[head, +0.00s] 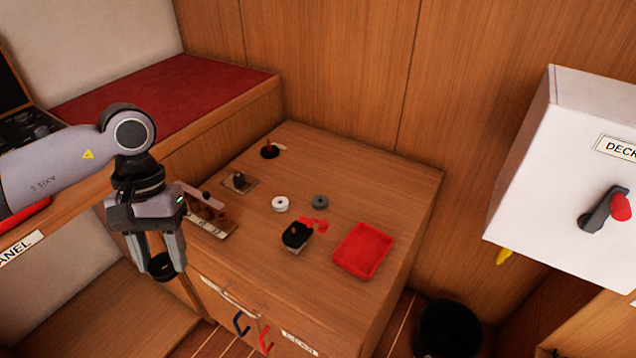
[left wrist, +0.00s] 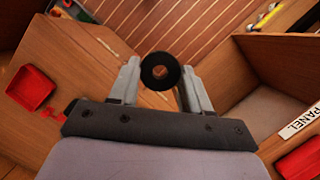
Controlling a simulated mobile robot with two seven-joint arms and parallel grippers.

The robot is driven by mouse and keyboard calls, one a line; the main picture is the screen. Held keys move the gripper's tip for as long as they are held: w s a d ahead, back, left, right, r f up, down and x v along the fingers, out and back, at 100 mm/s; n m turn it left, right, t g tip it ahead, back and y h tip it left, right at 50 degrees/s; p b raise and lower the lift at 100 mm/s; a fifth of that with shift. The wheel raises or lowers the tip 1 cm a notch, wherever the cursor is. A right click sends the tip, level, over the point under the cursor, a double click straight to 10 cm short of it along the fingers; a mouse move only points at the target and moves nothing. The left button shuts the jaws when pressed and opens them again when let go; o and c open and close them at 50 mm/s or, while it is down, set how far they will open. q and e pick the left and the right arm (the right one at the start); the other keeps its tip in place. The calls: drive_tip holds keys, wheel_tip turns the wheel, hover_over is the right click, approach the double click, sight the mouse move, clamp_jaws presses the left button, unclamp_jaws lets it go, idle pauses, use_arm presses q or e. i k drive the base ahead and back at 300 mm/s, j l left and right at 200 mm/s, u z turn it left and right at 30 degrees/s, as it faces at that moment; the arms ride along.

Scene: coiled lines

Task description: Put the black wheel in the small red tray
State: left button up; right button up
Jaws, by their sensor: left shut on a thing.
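My left gripper (head: 160,262) is shut on the black wheel (head: 161,267), which sits between its fingertips. The gripper hangs in the air to the left of the cabinet's front edge. In the left wrist view the wheel (left wrist: 160,71) shows as a black ring with a hole, between the two fingers (left wrist: 160,80). The small red tray (head: 362,250) lies on the cabinet top at the front right, well to the right of the gripper, and looks empty. It also shows at the left of the left wrist view (left wrist: 30,88). My right gripper is not in view.
On the cabinet top (head: 370,180) are a white ring (head: 280,204), a grey ring (head: 320,202), a black-topped block (head: 296,236) and a small red piece (head: 318,225). A white box (head: 560,170) with a red knob juts in at the right. A black bin (head: 449,328) stands on the floor.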

sight(363, 252)
drive_tip(key=j+z, duration=0.1)
drive_tip(key=z, duration=0.3)
drive_tip(key=i+j+z, duration=0.1)
drive_tip(key=z, duration=0.35)
drive_tip(key=j+z, duration=0.2)
drive_tip(key=z, duration=0.2)
drive_tip(key=j+z, duration=0.15)
drive_tip(key=z, duration=0.25)
drive_tip(key=i, duration=0.05)
